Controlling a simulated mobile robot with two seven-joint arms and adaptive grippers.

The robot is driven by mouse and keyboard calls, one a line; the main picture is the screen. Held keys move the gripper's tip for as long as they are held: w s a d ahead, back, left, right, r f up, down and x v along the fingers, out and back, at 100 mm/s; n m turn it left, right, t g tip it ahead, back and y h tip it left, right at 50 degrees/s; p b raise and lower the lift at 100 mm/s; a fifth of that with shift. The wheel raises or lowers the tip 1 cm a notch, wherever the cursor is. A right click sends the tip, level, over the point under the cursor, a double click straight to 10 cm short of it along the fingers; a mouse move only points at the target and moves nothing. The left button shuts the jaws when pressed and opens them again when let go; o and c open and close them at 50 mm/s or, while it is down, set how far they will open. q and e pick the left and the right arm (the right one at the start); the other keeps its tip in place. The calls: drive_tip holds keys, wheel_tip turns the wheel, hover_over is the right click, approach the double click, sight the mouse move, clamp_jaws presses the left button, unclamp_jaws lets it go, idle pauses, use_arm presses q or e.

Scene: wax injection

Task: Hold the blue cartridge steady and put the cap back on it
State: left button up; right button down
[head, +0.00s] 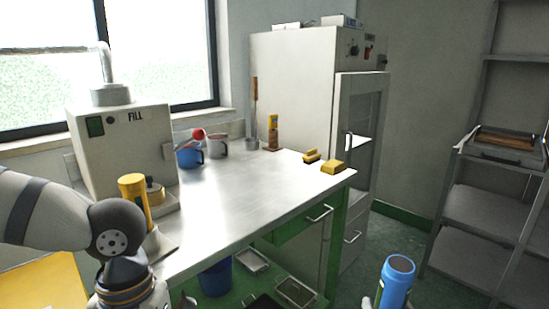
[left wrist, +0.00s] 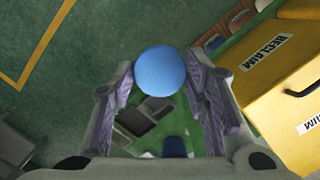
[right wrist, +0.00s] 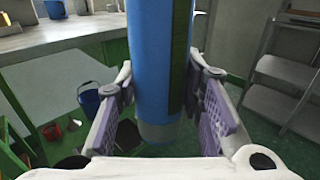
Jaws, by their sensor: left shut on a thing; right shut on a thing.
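The blue cartridge (head: 394,284) stands upright at the bottom right of the head view, its open brownish top end facing up. My right gripper (right wrist: 162,90) is shut on it; in the right wrist view the cartridge (right wrist: 150,60) rises between the pads, with a dark strip along its side and a pale lower end. The round blue cap (left wrist: 160,71) sits between the fingertips of my left gripper (left wrist: 160,80), which is shut on it. The cap is apart from the cartridge. In the head view my left arm shows, but its fingertips are out of frame.
A steel-topped workbench (head: 245,190) carries a FILL machine (head: 125,150), mugs and yellow blocks (head: 332,167). A cabinet (head: 300,100) stands behind it and a shelf rack (head: 490,190) at right. A yellow RECLAIM bin (left wrist: 285,80) is beside my left gripper.

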use_arm(q)
drive_tip(key=shift+f, duration=0.1)
idle(0.3)
use_arm(e)
drive_tip(key=s+a+f+n+g+y, duration=0.1)
drive_tip(key=a+n+g+y, duration=0.3)
drive_tip(key=a+n+y, duration=0.4)
drive_tip(key=a+y, duration=0.3)
drive_tip(key=a, duration=0.1)
drive_tip(key=shift+s+a+f+y, duration=0.3)
drive_tip(key=shift+s+a+f, duration=0.1)
use_arm(q)
drive_tip(key=w+d+r+n, duration=0.5)
drive_tip(key=w+r, duration=0.1)
drive_tip(key=d+r+n+t+h, duration=0.1)
drive_tip(key=d+r+n, duration=1)
drive_tip(key=d+r, duration=0.3)
drive_tip(key=d, duration=0.3)
drive_tip(key=shift+s+r+n, duration=0.3)
drive_tip(key=shift+n, duration=0.1)
